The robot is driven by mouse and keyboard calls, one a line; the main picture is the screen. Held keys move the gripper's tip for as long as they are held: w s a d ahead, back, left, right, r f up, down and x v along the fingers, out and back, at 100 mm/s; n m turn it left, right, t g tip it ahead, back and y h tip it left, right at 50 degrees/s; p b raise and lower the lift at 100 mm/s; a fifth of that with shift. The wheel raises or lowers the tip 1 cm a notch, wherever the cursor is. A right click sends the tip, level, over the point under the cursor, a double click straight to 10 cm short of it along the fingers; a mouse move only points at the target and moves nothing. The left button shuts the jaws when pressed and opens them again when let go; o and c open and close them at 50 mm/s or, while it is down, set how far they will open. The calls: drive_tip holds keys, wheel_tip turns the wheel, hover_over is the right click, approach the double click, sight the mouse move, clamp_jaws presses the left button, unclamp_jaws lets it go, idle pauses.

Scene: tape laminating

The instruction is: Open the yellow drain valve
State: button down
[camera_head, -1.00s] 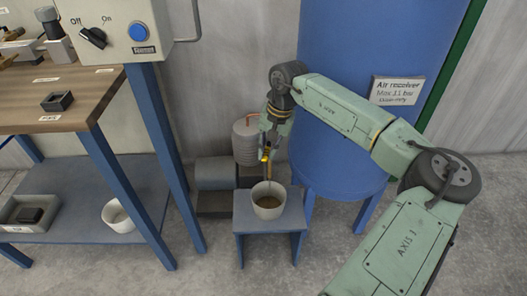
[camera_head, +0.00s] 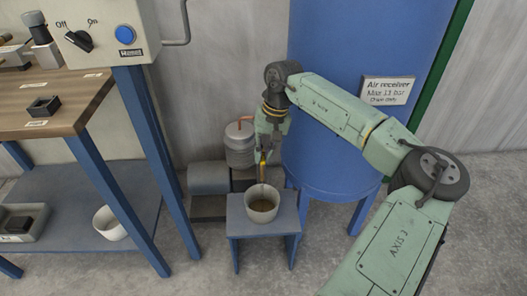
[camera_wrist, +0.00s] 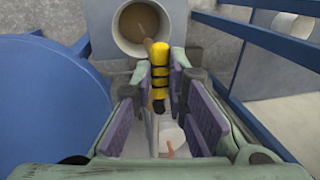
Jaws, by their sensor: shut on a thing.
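The yellow drain valve (camera_head: 262,161) is low in front of the blue air receiver (camera_head: 340,150), above a pale cup (camera_head: 262,207). My gripper (camera_head: 263,150) points down at it. In the wrist view, my gripper (camera_wrist: 162,85) has its purple-padded fingers on either side of the yellow, dark-banded handle of the valve (camera_wrist: 159,78) and is shut on it. The cup (camera_wrist: 142,28) is beyond the fingertips, with brown contents. The valve body is mostly hidden by the fingers, and I cannot tell how far the handle is turned.
The cup stands on a small blue-grey stand (camera_head: 240,229). A grey canister (camera_head: 240,146) and dark blocks are behind it by the wall. A workbench (camera_head: 48,120) with blue legs and a control box (camera_head: 100,30) are at left. The floor in front is clear.

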drive_tip(key=c, duration=1.6)
unclamp_jaws()
drive_tip(key=shift+r, duration=0.15)
drive_tip(key=r, duration=0.3)
drive_tip(key=d+r, duration=0.1)
drive_tip(key=r, duration=0.3)
drive_tip(key=d+r, duration=0.1)
drive_tip(key=r, duration=0.3)
drive_tip(key=shift+d+r, duration=0.2)
drive_tip(key=shift+r, duration=0.05)
